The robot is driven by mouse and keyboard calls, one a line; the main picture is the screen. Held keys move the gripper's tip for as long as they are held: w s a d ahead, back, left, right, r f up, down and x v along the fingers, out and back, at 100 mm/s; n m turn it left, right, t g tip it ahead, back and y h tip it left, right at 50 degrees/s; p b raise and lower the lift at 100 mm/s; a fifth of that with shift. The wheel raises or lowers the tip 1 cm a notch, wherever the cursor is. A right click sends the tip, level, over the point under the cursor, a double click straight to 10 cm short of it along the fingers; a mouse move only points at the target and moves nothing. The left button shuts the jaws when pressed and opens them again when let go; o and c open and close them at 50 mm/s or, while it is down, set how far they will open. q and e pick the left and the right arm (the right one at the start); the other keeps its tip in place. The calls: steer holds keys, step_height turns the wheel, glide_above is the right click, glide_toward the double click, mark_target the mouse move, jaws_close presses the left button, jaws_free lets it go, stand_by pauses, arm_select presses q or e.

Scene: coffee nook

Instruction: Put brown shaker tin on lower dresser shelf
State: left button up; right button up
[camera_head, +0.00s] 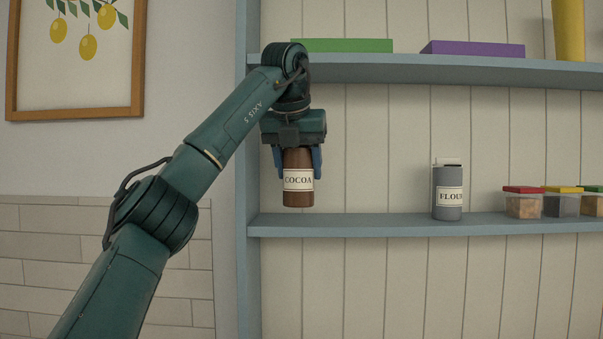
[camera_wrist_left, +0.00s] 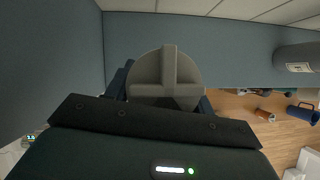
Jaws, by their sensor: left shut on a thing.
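The brown shaker tin (camera_head: 298,199) has a white COCOA label and is upright. My left gripper (camera_head: 298,165) is shut on its upper part from above, with a blue finger on each side. The tin is at the left end of the lower dresser shelf (camera_head: 370,224). Its base appears just above the shelf board; I cannot tell whether it touches. In the left wrist view the tin's grey lid (camera_wrist_left: 190,72) is between the fingers, over the blue shelf board (camera_wrist_left: 235,40). My right gripper is not in view.
The shelf between is clear. The blue side post (camera_head: 247,180) is close on the left. The upper shelf (camera_head: 420,72) holds green and purple boxes above.

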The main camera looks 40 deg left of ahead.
mark_target(301, 182)
arm_select(q)
steer(key=shift+w+a+r+p, duration=0.1)
steer(key=shift+w+a+p, duration=0.1)
steer(key=shift+w, duration=0.25)
steer(key=shift+w+a+r+p, duration=0.1)
steer(key=shift+w+a+p, duration=0.1)
steer(key=shift+w, duration=0.2)
steer(key=shift+w+a+f, duration=0.1)
steer(key=shift+f, duration=0.4)
steer(key=shift+a+f, duration=0.1)
steer(key=shift+f, duration=1.35)
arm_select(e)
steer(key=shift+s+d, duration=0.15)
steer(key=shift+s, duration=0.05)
